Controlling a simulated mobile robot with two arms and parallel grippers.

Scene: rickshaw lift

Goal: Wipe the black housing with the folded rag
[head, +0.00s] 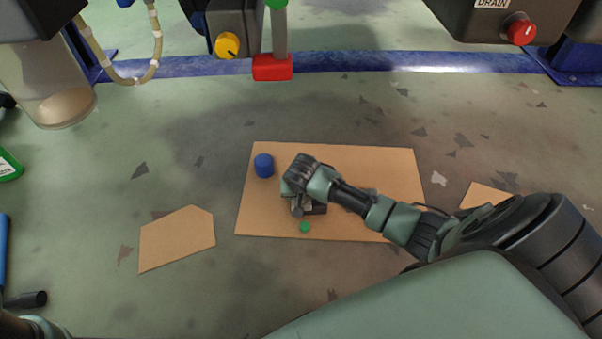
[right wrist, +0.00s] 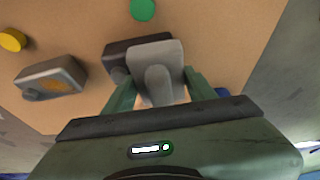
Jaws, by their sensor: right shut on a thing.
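My right gripper (right wrist: 160,88) is shut on the folded rag (right wrist: 156,72), a light grey pad between its two green fingers. The black housing (right wrist: 122,47) lies on the cardboard just beyond the rag in the right wrist view, and the rag covers part of it. I cannot tell whether they touch. In the head view my right gripper (head: 296,192) is over the middle of the cardboard, and the black housing (head: 318,209) shows partly beneath it.
The cardboard sheet (head: 270,220) also carries a blue cap (head: 263,165), a green cap (head: 305,227), a yellow cap (right wrist: 12,40) and a grey housing with an orange patch (right wrist: 55,76). A blue rail (head: 380,62) crosses behind.

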